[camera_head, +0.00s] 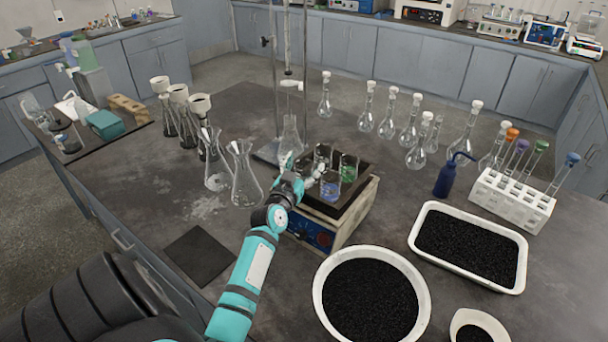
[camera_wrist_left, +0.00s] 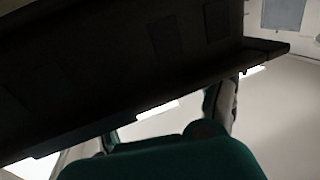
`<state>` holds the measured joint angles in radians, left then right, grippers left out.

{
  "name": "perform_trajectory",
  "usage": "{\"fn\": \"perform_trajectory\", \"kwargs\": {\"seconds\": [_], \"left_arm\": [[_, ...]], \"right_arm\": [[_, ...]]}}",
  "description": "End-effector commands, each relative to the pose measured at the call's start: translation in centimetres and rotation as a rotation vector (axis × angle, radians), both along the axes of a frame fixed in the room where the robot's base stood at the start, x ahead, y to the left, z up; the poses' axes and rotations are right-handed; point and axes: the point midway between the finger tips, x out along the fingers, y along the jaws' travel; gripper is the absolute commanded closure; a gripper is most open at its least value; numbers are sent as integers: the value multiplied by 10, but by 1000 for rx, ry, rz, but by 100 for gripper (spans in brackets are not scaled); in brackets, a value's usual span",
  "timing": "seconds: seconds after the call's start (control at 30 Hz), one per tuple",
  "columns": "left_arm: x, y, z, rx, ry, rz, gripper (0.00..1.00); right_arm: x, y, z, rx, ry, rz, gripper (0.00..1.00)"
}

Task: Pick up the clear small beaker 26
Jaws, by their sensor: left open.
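Several small beakers stand on the dark top of the shaker (camera_head: 352,208). One holds blue liquid (camera_head: 330,187), one green (camera_head: 348,168), and a clear beaker (camera_head: 322,154) stands at the back. I cannot read a number on any of them. My left gripper (camera_head: 308,176) is open at the left front edge of the shaker top, close beside the beakers, and partly hides what stands there. I cannot tell whether it touches a beaker. In the left wrist view, its teal body and fingers show below a dark slab, with no beaker visible. My right gripper is not in view.
Two conical flasks (camera_head: 244,176) stand left of the shaker. A stand with a vertical rod (camera_head: 275,80) rises behind it. A round bowl of black grains (camera_head: 418,280), a white tray (camera_head: 422,238) and a tube rack (camera_head: 512,200) are to the right.

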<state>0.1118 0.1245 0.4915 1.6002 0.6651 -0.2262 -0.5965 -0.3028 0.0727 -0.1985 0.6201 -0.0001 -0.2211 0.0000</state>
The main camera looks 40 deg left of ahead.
Motion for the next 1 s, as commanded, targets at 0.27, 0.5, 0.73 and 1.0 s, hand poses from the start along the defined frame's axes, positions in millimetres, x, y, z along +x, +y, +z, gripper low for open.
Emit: {"fn": "perform_trajectory", "kwargs": {"seconds": [0.27, 0.5, 0.73, 1.0], "left_arm": [[1, 0, 0, 0, 0, 0, 31], [1, 0, 0, 0, 0, 0, 62], [1, 1, 0, 0, -1, 0, 89], [1, 1, 1, -1, -1, 0, 89]], "right_arm": [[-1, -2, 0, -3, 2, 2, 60], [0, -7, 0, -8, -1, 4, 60], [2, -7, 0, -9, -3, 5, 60], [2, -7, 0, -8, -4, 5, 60]]}}
